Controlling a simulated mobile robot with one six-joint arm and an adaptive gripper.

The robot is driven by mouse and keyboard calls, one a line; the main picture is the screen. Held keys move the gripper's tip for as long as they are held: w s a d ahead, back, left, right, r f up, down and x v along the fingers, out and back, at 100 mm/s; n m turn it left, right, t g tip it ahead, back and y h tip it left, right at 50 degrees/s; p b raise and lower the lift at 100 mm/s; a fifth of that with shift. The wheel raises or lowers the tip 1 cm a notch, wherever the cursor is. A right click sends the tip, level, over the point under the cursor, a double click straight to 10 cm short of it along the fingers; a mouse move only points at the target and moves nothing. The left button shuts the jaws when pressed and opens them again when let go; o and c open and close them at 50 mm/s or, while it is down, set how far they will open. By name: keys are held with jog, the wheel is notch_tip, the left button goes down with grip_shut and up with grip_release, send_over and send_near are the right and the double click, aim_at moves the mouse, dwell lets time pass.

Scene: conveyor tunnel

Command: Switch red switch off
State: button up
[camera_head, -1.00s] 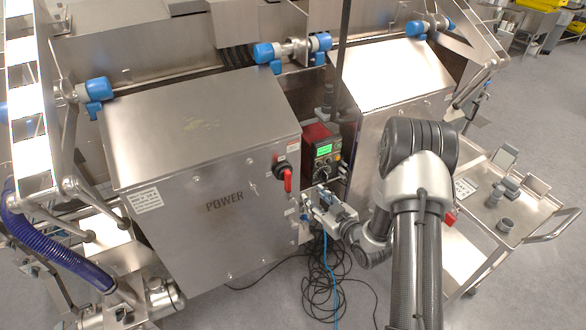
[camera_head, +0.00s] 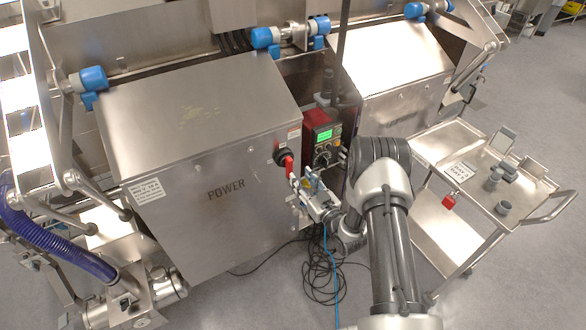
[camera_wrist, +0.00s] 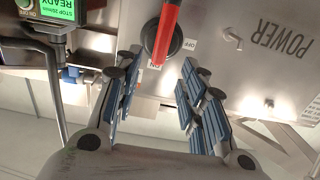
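The red switch is a red lever (camera_head: 290,166) on a round black dial at the right edge of the steel POWER cabinet front. In the head view the lever hangs downward. The wrist view shows the red lever (camera_wrist: 165,30) upside down, its end by the ON label; an OFF label sits beside the dial. My gripper (camera_head: 299,184) is just below and right of the lever in the head view. In the wrist view my gripper (camera_wrist: 158,62) is open, blue-padded fingers apart, with the lever's end around the gap between the fingertips. Contact cannot be told.
A red control box (camera_head: 320,136) with a green screen stands right of the cabinet (camera_head: 190,130). Black and blue cables (camera_head: 322,275) lie on the floor below my gripper. A steel cart (camera_head: 480,185) with small items stands at the right.

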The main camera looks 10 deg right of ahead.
aim_at(291, 165)
jog(key=b+x, duration=0.1)
jog(key=x, duration=0.5)
jog(key=shift+w+a, duration=0.1)
jog(key=shift+w, duration=0.3)
jog(key=shift+c, duration=0.6)
grip_shut()
